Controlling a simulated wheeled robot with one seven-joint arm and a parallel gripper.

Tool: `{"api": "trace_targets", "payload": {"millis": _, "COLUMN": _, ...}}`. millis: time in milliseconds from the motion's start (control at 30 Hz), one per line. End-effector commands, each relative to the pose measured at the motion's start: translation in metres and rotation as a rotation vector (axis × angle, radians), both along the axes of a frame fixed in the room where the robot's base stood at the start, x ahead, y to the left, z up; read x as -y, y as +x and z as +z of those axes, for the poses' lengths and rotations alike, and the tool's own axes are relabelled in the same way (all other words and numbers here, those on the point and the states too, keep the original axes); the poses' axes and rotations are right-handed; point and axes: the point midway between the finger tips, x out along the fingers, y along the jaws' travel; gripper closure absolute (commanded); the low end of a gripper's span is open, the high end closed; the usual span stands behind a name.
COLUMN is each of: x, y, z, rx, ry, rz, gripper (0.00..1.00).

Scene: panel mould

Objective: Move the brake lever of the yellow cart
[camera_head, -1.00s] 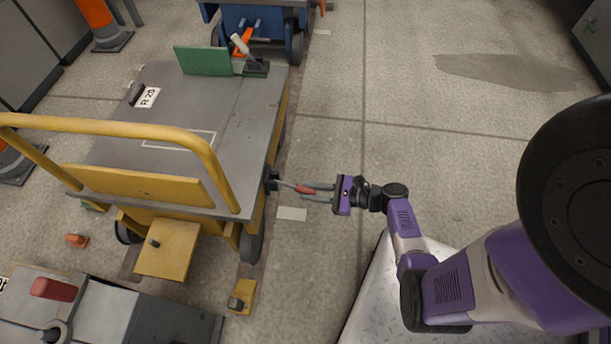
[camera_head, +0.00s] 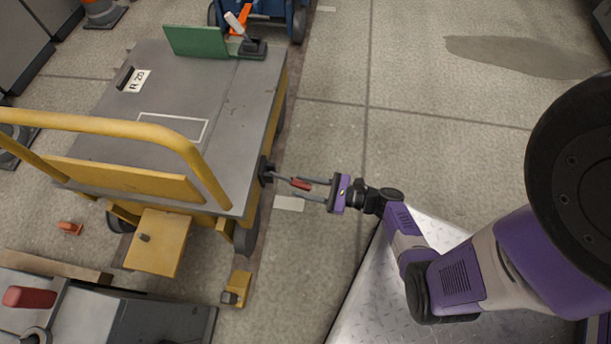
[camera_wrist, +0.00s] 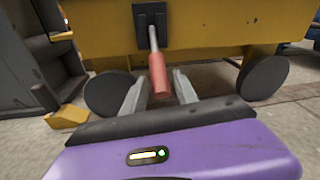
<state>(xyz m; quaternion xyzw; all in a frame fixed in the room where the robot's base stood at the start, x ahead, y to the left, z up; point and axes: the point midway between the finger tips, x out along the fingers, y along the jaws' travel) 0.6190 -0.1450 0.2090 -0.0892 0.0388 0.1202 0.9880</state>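The yellow cart (camera_head: 228,150) stands at the left, with a grey deck and a yellow push handle. Its brake lever (camera_head: 300,184), a thin grey rod with a red grip, sticks out from a black mount (camera_head: 265,170) on the cart's right side. In the wrist view the red grip (camera_wrist: 159,75) points toward me and slightly down. My gripper (camera_head: 313,188) is open at the lever. Its two fingers (camera_wrist: 158,92) lie on either side of the red grip, with a gap visible on both sides.
A blue cart (camera_head: 262,12) stands behind. A yellow chock (camera_head: 238,288) sits on the floor near the cart's wheel. A grey unit with a red handle (camera_head: 30,297) is at the lower left. The floor to the right is clear.

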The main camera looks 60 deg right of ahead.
Motion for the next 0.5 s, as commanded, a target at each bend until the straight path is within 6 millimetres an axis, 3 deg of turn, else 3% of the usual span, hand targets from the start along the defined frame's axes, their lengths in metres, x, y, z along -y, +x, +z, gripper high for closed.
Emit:
{"api": "trace_targets", "payload": {"millis": 333, "x": 0.001, "y": -0.002, "z": 0.001, "rx": 0.001, "ry": 0.0, "rz": -0.003, "gripper": 0.57}}
{"api": "trace_targets", "payload": {"millis": 500, "x": 0.006, "y": -0.016, "z": 0.004, "rx": 0.001, "ry": 0.002, "rz": -0.006, "gripper": 0.57}}
